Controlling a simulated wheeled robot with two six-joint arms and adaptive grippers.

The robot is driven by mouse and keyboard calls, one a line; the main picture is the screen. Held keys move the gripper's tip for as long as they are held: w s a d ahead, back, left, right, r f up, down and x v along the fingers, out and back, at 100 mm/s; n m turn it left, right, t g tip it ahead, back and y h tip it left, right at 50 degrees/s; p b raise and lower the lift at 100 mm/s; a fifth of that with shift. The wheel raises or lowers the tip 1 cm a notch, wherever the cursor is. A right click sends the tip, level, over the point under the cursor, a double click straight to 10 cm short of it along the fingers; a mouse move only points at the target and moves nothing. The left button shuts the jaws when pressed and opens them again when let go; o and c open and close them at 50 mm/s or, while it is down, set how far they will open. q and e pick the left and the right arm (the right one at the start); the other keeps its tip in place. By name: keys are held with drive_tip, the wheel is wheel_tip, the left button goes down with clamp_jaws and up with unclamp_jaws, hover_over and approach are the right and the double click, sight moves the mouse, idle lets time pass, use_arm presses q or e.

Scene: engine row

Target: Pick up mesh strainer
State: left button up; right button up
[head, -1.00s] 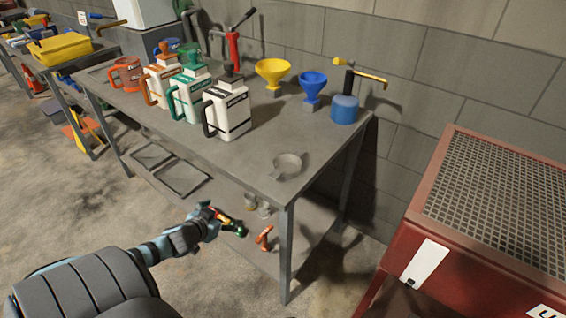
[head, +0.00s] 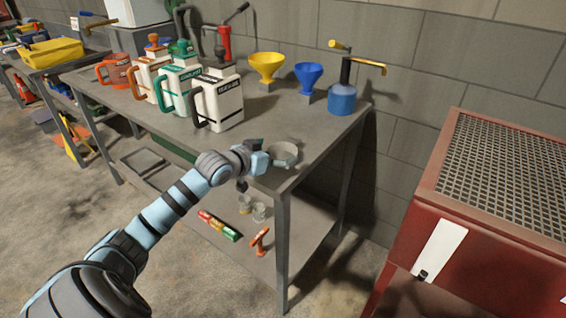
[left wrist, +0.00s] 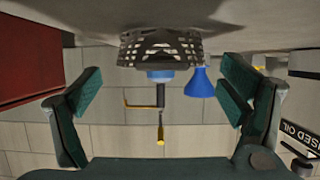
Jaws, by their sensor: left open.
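The mesh strainer (head: 286,155) is a small round grey bowl near the front right corner of the grey metal table (head: 250,165). My left gripper (head: 259,163) is at its left side, by the table's front edge, and partly covers it. In the left wrist view, which is upside down, the strainer (left wrist: 160,46) shows a perforated side ahead of the open, empty fingers (left wrist: 160,85). I cannot tell if a finger touches it. The strainer's handle is not clear. My right gripper is not in view.
White jugs (head: 217,101) stand to the left. A red cabinet (head: 440,240) stands right of the table. The lower shelf holds small items.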

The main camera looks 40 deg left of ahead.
sight(282, 155)
use_arm(q)
drive_tip(key=x, duration=0.3)
drive_tip(key=shift+s+a+f, duration=0.1)
drive_tip(key=shift+s, duration=0.1)
drive_tip(key=shift+c, duration=1.3)
drive_tip(key=c, duration=1)
